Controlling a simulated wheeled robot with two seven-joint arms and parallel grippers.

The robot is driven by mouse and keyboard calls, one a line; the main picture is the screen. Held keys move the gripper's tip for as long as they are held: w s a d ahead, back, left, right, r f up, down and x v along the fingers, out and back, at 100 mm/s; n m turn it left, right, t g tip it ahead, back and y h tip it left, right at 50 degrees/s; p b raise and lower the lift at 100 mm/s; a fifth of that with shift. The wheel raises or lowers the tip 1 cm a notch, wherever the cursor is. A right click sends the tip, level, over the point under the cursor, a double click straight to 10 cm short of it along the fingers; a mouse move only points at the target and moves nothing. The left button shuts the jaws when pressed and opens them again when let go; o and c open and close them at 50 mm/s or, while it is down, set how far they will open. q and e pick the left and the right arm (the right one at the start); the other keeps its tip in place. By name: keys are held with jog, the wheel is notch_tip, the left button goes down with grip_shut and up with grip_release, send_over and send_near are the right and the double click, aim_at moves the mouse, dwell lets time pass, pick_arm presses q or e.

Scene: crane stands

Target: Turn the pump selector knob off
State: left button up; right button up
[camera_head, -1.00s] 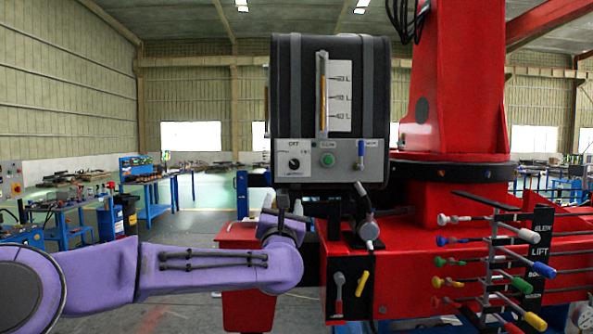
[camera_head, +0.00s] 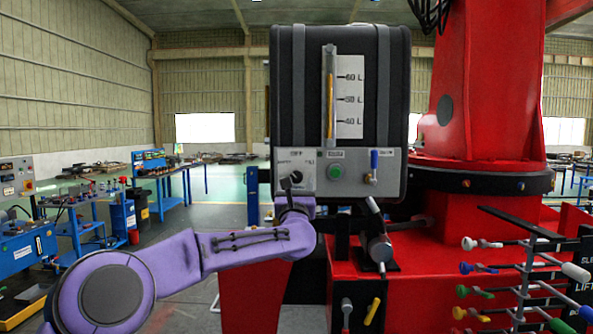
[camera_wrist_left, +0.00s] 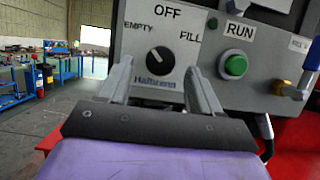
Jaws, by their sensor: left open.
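The pump selector knob (camera_head: 295,178) is a small black round knob on a light plate (camera_head: 308,170) at the lower left of the dark tank's front. In the left wrist view the knob (camera_wrist_left: 160,60) sits below OFF, with EMPTY to the left and FILL to the right. Its pointer seems to lean up and left, but this is too small to be sure. My left gripper (camera_wrist_left: 160,74) is open, its two fingers on either side of the knob in that view. In the head view the left gripper (camera_head: 291,190) is just below the knob, partly hidden. Contact cannot be told.
A green RUN button (camera_head: 335,171) and a blue-handled valve (camera_head: 373,166) are right of the knob. The dark tank (camera_head: 350,55) is above. A grey lever (camera_head: 378,245) and several coloured levers (camera_head: 483,268) are at the right. Workbenches (camera_head: 75,215) stand at the left.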

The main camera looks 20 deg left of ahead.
pick_arm(q)
jog(key=shift+p+x, duration=0.35)
jog(key=shift+x, duration=0.8)
jog(key=shift+s, duration=0.2)
jog(key=shift+w, duration=0.1)
jog(key=c, duration=1)
jog(key=shift+c, duration=0.2)
pick_arm(e)
jog(key=shift+r, duration=0.65)
